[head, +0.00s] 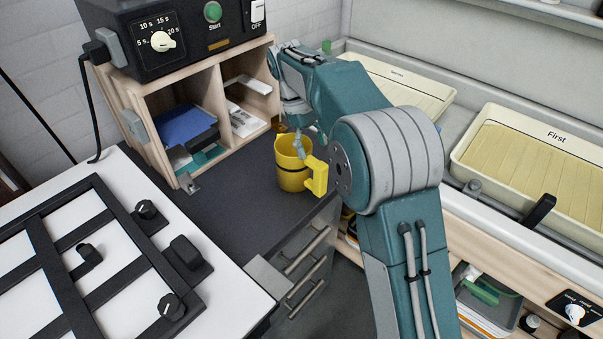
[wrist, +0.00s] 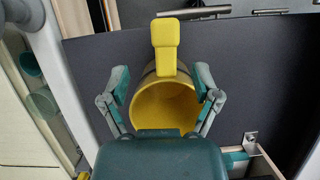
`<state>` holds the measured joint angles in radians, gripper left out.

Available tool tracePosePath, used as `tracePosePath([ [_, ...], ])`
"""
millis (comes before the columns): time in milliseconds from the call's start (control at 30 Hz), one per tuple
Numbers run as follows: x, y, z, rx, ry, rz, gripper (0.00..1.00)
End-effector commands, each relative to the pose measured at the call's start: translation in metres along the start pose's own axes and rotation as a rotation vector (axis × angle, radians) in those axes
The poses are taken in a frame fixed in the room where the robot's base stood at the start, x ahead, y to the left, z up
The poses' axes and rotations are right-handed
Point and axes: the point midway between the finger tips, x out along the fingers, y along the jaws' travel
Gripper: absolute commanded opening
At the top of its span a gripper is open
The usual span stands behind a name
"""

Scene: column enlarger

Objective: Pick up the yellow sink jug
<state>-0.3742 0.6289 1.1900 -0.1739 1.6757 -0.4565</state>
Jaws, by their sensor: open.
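The yellow jug (head: 291,178) stands on the dark counter top in the head view, its square handle (head: 317,176) toward the lower right. In the wrist view I look down into the jug's open mouth (wrist: 165,108), with the handle (wrist: 165,42) at the top of the picture. My gripper (head: 301,146) is at the jug's rim in the head view. In the wrist view my gripper (wrist: 161,84) is open, one finger to each side of the mouth. I cannot tell whether either finger touches the jug. My arm hides part of the counter to the right.
A wooden shelf unit (head: 187,95) with a black timer box (head: 183,40) on top stands behind left of the jug. A white panel with a black frame (head: 78,238) lies front left. Cream trays (head: 520,150) sit in the sink at right. Dark counter (head: 235,195) is clear left of the jug.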

Motion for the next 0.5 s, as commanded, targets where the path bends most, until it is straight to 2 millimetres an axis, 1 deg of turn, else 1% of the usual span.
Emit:
tracePosePath([
  [67, 0.009, -0.001, 0.000, 0.000, -0.002, 0.000, 0.80],
  [267, 0.022, -0.002, 0.000, 0.000, -0.001, 0.001, 0.80],
  [500, 0.057, -0.005, 0.002, 0.001, -0.001, 0.000, 0.80],
])
